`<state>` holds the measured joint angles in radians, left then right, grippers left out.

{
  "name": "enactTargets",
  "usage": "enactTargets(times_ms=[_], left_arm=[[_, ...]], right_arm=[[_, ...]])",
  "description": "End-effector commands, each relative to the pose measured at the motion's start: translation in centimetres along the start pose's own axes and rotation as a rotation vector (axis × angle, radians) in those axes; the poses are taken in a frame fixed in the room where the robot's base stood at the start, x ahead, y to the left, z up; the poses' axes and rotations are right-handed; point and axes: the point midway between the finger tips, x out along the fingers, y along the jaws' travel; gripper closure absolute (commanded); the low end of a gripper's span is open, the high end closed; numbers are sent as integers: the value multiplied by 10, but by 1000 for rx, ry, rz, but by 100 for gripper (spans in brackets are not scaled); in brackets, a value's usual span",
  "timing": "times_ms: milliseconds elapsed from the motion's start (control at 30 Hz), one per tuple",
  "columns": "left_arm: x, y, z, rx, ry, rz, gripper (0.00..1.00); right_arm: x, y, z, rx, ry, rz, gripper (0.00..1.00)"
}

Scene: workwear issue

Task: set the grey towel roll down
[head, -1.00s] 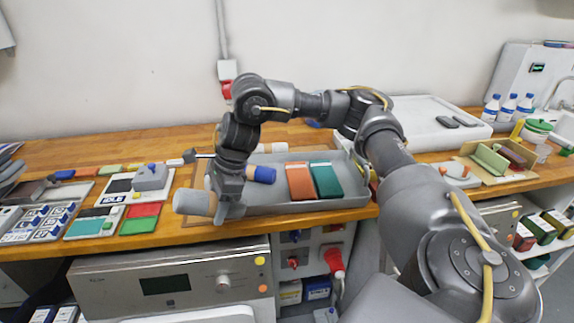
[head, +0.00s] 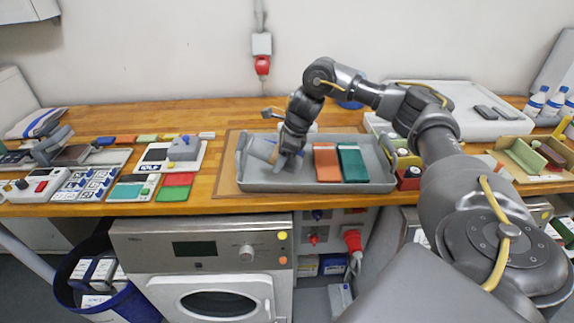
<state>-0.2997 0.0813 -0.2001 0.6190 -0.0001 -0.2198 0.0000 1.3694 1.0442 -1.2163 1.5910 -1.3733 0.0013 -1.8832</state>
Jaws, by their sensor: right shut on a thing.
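My right gripper (head: 286,164) points down over the left part of a grey tray (head: 320,188) and is shut on the grey towel roll (head: 262,150). The roll's pale grey side shows to the left of the fingers; the rest is hidden behind the gripper. The roll is within the tray's outline, near its left wall. I cannot tell whether it touches the tray floor. My left gripper is not in view.
An orange folded cloth (head: 326,162) and a green one (head: 352,163) lie in the tray, just right of my gripper. Red and yellow-topped items (head: 408,172) stand right of the tray. A white tray (head: 450,122) lies behind. Cards and devices cover the bench to the left.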

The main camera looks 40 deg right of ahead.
Motion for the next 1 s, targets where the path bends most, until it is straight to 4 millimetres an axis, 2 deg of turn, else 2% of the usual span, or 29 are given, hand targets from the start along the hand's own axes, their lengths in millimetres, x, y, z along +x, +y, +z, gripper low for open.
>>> enactTargets(times_ms=[100, 367, 500, 700, 1000], left_arm=[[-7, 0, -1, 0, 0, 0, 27], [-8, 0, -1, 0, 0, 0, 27], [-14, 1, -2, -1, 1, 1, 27], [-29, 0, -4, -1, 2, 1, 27], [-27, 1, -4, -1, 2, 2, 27]], right_arm=[[9, -10, -11, 1, 0, 0, 76], [17, -15, -17, -1, -3, 0, 76], [25, -22, -27, 2, 2, 1, 76], [48, -21, -36, 0, 1, 1, 76], [52, -21, -37, -2, -2, -1, 76]])
